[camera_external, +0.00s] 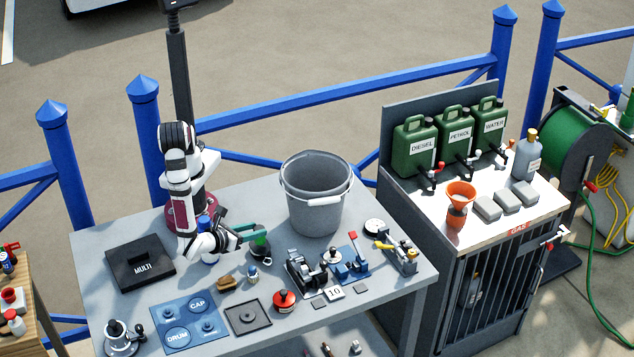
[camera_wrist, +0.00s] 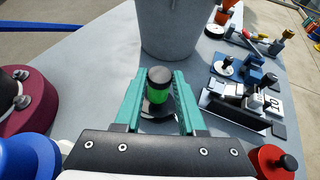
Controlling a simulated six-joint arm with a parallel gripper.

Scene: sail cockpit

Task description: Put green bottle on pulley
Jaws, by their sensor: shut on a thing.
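A small green bottle (camera_wrist: 159,88) with a dark cap stands between the two teal fingers of my gripper (camera_wrist: 160,100) in the wrist view. The fingers are shut on its sides, and it looks upright. In the external view the bottle (camera_external: 260,243) is at the fingertips of my gripper (camera_external: 253,235), low over the middle of the grey table. A dark round shape with a pale rim shows just below the bottle in the wrist view. I cannot tell whether it is the pulley, or whether the bottle touches it. I cannot clearly identify the pulley elsewhere.
A grey bucket (camera_external: 316,195) stands close behind the bottle. Metal fittings (camera_external: 306,268) lie to the right, and a red round can (camera_external: 284,301) is in front. A blue board (camera_external: 188,322) and a black MULTI case (camera_external: 141,263) lie left. The table's front right corner has free room.

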